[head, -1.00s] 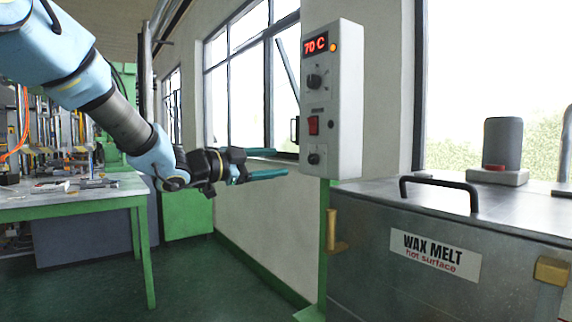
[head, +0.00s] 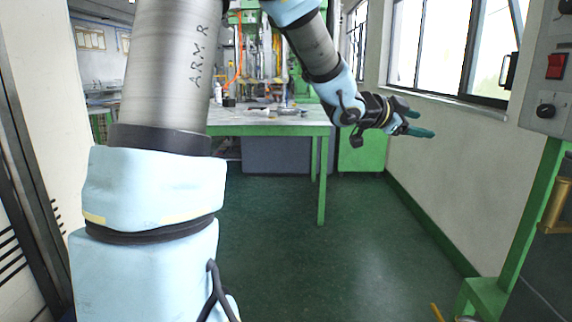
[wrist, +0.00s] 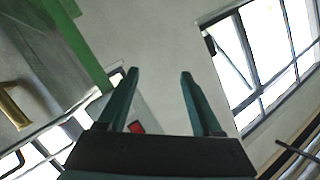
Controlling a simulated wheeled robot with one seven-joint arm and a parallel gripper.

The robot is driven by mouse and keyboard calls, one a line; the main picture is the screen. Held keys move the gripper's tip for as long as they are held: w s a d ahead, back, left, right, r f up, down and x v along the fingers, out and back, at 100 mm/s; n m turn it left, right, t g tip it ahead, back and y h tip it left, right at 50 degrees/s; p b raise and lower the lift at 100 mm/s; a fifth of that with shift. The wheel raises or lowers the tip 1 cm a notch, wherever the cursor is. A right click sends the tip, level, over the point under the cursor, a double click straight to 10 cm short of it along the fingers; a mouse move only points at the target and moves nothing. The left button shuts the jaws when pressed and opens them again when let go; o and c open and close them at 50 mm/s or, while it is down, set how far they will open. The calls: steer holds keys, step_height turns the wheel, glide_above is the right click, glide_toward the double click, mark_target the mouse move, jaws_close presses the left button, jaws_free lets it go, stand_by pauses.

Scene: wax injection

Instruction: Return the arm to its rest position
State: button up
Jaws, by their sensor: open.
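My gripper (head: 420,122) is at the right of centre in the head view, held in the air at the end of my bent arm. Its teal fingers point right, towards the wall below the window. In the wrist view the two fingers (wrist: 160,88) stand apart with nothing between them. The gripper is open and empty, and I see it touching nothing.
A grey control box (head: 549,75) with a red switch stands at the right on a green post (head: 532,215). A green-framed workbench (head: 265,128) with tools stands behind my arm. The green floor (head: 330,255) in front is clear.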

steer(key=w+a+f+n+t+y+p, duration=0.15)
steer(key=a+f+n+y, duration=0.3)
steer(key=a, duration=0.75)
steer(key=w+a+f+n+t+y+p, duration=0.15)
steer(key=a+f+n+y, duration=0.35)
steer(key=a, duration=0.6)
steer(key=s+a+f+n+g+y+p, duration=0.2)
steer(key=s+a+n+g, duration=0.1)
steer(key=s+a, duration=0.5)
steer(key=s+a+f+n+g+y+p, duration=0.1)
steer(key=s+a+f+n+g+y, duration=0.1)
steer(key=s+a+n+g, duration=0.2)
steer(key=s+a+n, duration=0.2)
steer(key=s+a, duration=0.2)
steer(key=shift+f+p, duration=0.15)
steer(key=shift+p, duration=0.2)
steer(key=shift+w+n, duration=0.1)
steer(key=shift+n, duration=0.15)
